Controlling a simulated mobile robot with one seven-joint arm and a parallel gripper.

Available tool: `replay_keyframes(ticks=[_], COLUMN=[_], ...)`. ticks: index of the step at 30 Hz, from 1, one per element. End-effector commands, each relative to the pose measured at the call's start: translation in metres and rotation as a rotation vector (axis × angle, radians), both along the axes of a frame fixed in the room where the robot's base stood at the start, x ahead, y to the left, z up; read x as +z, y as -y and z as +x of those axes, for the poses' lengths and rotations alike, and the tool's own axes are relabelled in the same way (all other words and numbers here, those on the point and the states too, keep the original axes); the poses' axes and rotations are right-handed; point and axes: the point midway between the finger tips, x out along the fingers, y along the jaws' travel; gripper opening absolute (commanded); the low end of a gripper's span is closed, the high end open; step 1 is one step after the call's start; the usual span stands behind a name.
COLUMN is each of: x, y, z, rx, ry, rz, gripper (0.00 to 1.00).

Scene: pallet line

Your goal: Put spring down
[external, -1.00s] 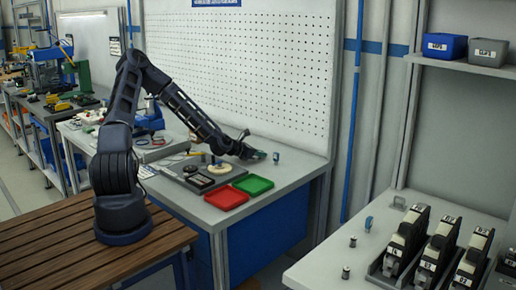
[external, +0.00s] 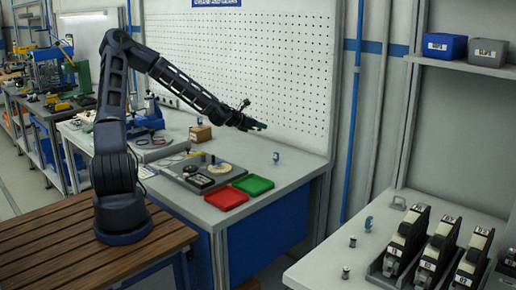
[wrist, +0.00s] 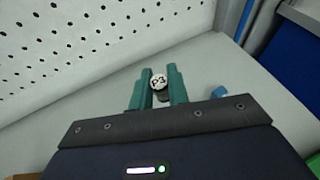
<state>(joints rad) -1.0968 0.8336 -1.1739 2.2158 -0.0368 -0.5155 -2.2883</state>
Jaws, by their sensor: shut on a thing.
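My gripper (external: 258,125) is raised above the back right part of the grey workbench, near the white pegboard. In the wrist view, its green fingers (wrist: 162,88) are shut on a small part with a round white face marked P3, which I take to be the spring (wrist: 158,81). A dark lower portion shows under the white face. No coils can be made out. The part is too small to make out in the external view. It appears held clear of the bench top.
The bench (external: 293,172) carries a red tray (external: 226,197), a green tray (external: 253,185), a dark fixture plate (external: 180,172), a brown box (external: 200,133) and a small blue-and-white item (external: 276,157). The pegboard (external: 270,70) stands behind. A separate table (external: 325,255) at right holds several black units.

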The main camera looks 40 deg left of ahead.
Motion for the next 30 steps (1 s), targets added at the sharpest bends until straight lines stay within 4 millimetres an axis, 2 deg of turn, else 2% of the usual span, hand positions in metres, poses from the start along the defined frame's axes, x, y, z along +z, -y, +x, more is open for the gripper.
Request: replay_keyframes(ticks=[1, 3, 9, 14, 20, 23, 26, 30], x=[0.013, 0.026, 0.054, 0.063, 0.065, 0.064, 0.062, 0.059], y=[-0.001, -0.001, -0.001, 0.0, 0.005, 0.022, 0.054, 0.113], z=[0.0, 0.0, 0.0, 0.0, 0.0, 0.0, -0.001, -0.007], rx=[0.002, 0.002, 0.002, 0.0, -0.009, -0.041, -0.101, -0.214], ry=[0.004, 0.003, 0.001, 0.001, 0.0, -0.002, -0.007, -0.015], rz=[0.003, 0.002, 0.0, 0.001, -0.001, -0.001, -0.003, -0.004], gripper=[0.0, 0.0, 0.0, 0.0, 0.0, 0.0, 0.0, 0.0])
